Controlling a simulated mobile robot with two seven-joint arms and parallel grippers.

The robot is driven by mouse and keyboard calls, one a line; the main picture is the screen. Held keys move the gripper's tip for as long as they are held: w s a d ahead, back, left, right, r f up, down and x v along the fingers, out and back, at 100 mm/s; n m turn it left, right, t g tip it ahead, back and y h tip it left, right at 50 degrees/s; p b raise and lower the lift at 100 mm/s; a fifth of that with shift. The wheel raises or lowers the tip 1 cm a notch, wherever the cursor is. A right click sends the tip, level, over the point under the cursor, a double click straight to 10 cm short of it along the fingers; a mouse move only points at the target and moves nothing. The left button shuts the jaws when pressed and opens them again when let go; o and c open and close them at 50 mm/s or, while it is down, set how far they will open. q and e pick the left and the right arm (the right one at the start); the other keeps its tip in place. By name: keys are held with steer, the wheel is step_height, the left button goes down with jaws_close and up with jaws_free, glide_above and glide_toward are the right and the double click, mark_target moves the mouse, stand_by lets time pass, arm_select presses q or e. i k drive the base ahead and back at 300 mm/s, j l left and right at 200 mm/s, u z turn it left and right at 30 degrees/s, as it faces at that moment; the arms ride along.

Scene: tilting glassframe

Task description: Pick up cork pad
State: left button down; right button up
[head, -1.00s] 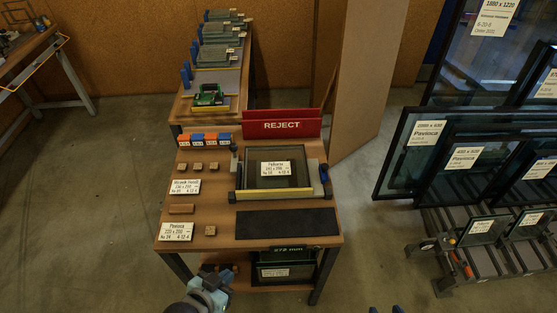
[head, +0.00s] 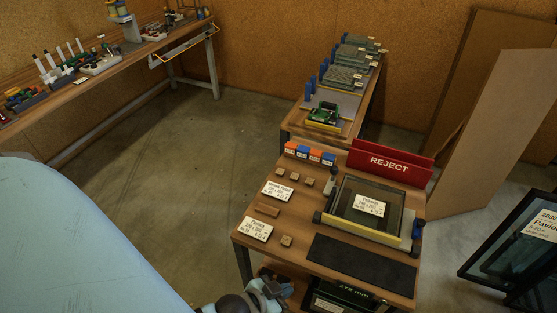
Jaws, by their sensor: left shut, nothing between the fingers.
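Several small brown cork pads lie on the wooden table. A row of them is near its back left, with one pad (head: 293,178) in the middle. A single pad (head: 287,240) lies near the front left edge, beside a white label card (head: 258,228). A longer brown block (head: 268,210) lies between the two label cards. My left gripper (head: 274,289) is at the bottom of the head view, in front of the table's front left edge. It is shut and empty, apart from the pads. My right gripper is not in view.
A glass pane in a frame (head: 345,219) with a dark mat (head: 362,264) before it fills the table's right side. A red REJECT bin (head: 390,164) stands behind. A lower shelf holds glass. A workbench (head: 105,75) stands at left; floor between is clear.

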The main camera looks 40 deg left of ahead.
mark_target(280, 172)
steer(key=u, duration=1.2)
